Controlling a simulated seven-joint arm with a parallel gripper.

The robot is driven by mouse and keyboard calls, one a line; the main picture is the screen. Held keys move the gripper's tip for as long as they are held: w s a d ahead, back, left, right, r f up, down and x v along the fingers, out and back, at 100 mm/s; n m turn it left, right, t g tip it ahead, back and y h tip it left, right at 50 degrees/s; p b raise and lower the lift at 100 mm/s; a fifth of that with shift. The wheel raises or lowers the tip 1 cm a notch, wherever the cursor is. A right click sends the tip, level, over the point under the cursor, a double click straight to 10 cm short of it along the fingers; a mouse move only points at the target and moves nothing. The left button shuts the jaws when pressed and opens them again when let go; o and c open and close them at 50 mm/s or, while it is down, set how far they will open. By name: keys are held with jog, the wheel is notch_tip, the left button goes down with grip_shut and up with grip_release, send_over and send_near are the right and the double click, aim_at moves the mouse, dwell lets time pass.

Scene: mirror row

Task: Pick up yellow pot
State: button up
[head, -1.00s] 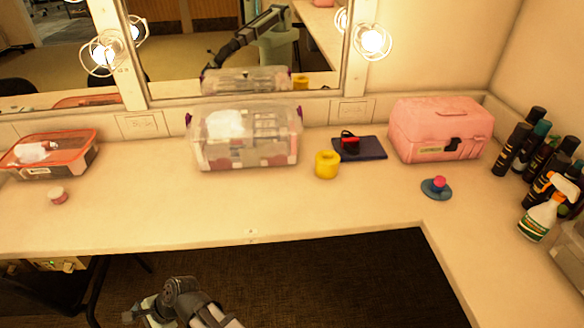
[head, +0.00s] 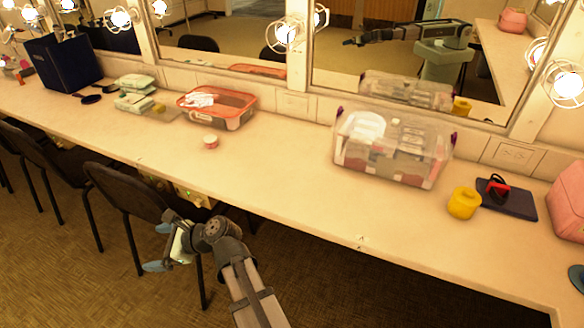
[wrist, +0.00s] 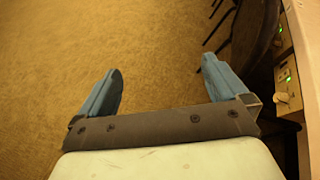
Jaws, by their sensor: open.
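The yellow pot (head: 464,202) stands upright on the counter at the right of the head view, between the clear plastic box and a dark flat case. My gripper (head: 157,247) is at the lower left of the head view, in front of the counter beside the chairs, far to the left of the pot. In the wrist view my gripper (wrist: 160,85) shows two blue fingers spread wide, with only carpet between them. The pot is not in the wrist view.
The counter (head: 285,185) has a clear stretch in the middle. A clear box (head: 392,148) stands left of the pot, a dark case (head: 512,199) with a red item right of it, then a pink case (head: 570,205). A chair (head: 130,205) stands near my gripper.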

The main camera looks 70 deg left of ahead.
jog(key=w+a+r+m+y, duration=0.1)
jog(key=w+a+m+y, duration=0.15)
jog(key=w, duration=0.85)
jog(key=w+a+r+m+y, duration=0.1)
jog(key=w+a, duration=0.3)
jog(key=w, duration=0.7)
jog(key=w+d+m+t+y, duration=0.1)
jog(key=w+m+t+y, duration=0.25)
jog(key=w, duration=2.15)
jog(key=m+t+y, duration=0.5)
jog(key=m+t, duration=0.3)
jog(key=t, duration=0.1)
send_over(475, 210)
jog(key=d, duration=0.3)
jog(key=shift+g, duration=0.45)
notch_tip(475, 210, down, 7)
jog(key=shift+d+f, duration=0.1)
jog(key=shift+d, duration=0.05)
jog(key=shift+a+f, duration=0.3)
jog(key=shift+a, duration=3.5)
jog(key=shift+c, duration=0.3)
